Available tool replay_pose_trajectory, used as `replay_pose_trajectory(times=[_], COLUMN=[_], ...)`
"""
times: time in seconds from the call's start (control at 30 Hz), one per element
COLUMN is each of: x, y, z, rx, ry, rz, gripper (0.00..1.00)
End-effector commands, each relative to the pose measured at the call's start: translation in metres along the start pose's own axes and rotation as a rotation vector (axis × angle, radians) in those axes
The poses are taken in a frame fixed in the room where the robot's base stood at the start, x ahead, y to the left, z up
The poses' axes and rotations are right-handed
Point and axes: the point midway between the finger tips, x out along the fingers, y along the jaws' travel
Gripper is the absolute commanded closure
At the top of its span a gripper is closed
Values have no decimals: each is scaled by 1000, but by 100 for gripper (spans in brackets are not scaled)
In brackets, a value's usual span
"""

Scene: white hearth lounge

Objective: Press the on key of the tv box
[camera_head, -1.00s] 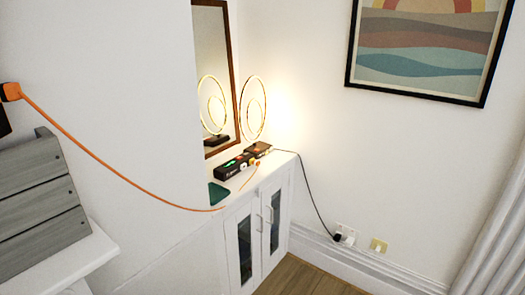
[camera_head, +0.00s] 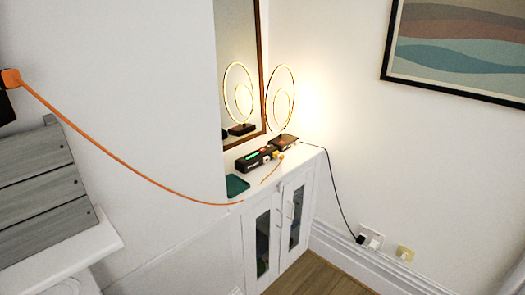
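A black box with a lit green strip, apparently the tv box (camera_head: 254,158), lies on top of the white cabinet (camera_head: 247,216) in the middle of the view. A small red spot and a yellow plug show at its right end. Its on key is too small to make out. An orange cable (camera_head: 120,160) hangs from an orange plug at the left and runs to the cabinet top. My gripper is not in view.
A glowing ring lamp (camera_head: 281,92) stands at the box's right end, before a framed mirror (camera_head: 238,60). A dark green item (camera_head: 236,185) lies at the cabinet's left. A grey slatted crate (camera_head: 40,180) sits on a white ledge. Wall sockets (camera_head: 372,238) are low right.

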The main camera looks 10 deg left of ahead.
Motion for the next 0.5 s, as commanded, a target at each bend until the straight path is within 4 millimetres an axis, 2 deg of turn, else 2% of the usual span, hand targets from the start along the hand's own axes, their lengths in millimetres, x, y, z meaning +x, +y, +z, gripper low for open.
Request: replay_pose_trajectory(times=[0.03, 0.23, 0.5], x=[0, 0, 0], y=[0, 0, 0], z=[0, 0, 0], rx=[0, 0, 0], ry=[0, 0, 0], rz=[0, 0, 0], gripper=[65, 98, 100])
